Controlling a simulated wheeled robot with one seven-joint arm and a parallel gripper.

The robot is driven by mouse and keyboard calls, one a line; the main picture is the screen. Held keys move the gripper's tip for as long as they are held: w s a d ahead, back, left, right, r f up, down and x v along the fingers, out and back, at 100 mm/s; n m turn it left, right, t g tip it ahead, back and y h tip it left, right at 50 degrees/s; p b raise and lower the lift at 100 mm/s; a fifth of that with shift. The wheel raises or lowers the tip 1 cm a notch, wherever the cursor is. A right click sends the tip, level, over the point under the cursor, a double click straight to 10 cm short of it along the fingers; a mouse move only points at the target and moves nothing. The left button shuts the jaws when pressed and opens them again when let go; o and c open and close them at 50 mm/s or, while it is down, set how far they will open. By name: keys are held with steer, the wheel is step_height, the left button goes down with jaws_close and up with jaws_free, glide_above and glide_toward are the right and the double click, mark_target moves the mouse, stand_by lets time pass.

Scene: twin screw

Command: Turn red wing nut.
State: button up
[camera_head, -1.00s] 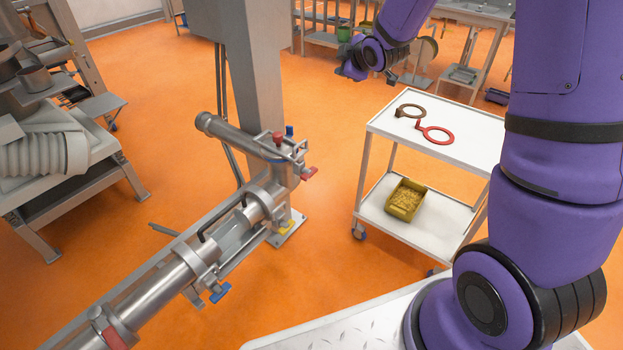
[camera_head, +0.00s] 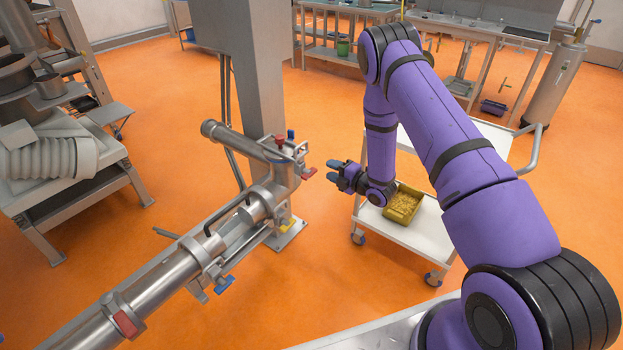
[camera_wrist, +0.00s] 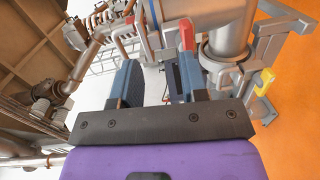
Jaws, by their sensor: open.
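Several red parts are on the steel twin-screw machine (camera_head: 235,230). A red wing nut (camera_head: 308,174) sticks out from the right side of its end, and a red knob (camera_head: 280,140) sits on top. My gripper (camera_head: 336,173) is open and empty, a short way right of the red wing nut and apart from it. In the wrist view, my gripper (camera_wrist: 160,80) has its two blue-grey fingers spread. A red handle (camera_wrist: 187,35) shows beyond the right finger there. I cannot tell which red part it is.
A blue wing nut (camera_head: 291,134) and a yellow one (camera_head: 287,228) are close to the red parts. A grey column (camera_head: 240,80) stands just behind. A white cart (camera_head: 425,232) with a yellow bin (camera_head: 403,205) stands below my arm. Orange floor lies between cart and machine.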

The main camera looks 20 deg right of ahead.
mark_target(312, 175)
steer(key=s+f+n+y, duration=0.1)
steer(key=s+f, duration=0.3)
steer(key=x, duration=1.1)
steer(key=shift+w+a+r, duration=0.1)
steer(key=shift+r, duration=0.05)
steer(key=c, duration=0.7)
